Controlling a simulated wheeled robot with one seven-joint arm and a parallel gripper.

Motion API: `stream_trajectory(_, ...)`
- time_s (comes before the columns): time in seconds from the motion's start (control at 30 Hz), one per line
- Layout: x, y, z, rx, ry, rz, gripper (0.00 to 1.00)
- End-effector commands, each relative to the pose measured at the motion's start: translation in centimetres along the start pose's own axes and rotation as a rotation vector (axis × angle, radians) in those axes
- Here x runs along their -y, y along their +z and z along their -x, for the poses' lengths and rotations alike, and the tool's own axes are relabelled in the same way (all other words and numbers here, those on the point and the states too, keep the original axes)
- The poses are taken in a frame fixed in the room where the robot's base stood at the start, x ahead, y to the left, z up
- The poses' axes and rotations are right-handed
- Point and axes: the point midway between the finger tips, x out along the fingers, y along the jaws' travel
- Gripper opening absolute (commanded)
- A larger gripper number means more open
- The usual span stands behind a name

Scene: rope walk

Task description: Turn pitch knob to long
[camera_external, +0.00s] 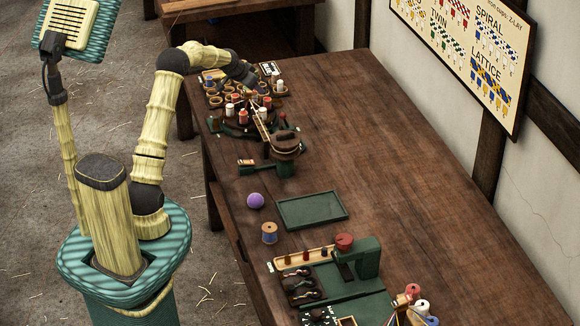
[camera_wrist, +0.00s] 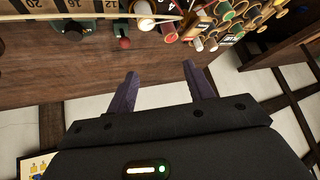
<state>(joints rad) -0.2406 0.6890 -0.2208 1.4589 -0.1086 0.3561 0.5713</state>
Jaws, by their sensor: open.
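My gripper (camera_external: 250,82) is at the far end of the bench, over the bobbin area. In the wrist view its two dark fingers (camera_wrist: 160,75) are spread apart with nothing between them. A dark green fitting with a black round top (camera_wrist: 72,30) and a small red knob (camera_wrist: 124,42) stand ahead of the fingers, apart from them. I cannot tell whether either is the pitch knob. In the outside view a green device with a dark round top (camera_external: 286,142) stands near the bobbins. No long marking is readable.
A green tray (camera_external: 312,209), purple ball (camera_external: 255,200) and spool (camera_external: 269,233) lie nearer on the bench. The bench's wall side (camera_external: 400,150) is clear.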

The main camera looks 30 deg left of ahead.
Motion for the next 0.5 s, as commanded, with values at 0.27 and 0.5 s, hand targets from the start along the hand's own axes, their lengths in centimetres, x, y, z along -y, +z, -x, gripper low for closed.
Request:
stream_trajectory(0.27,3.8,0.9,-0.4,-0.083,-0.103,0.105,0.52)
stream_trajectory(0.5,6.6,1.9,-0.4,-0.145,-0.180,0.190,0.52)
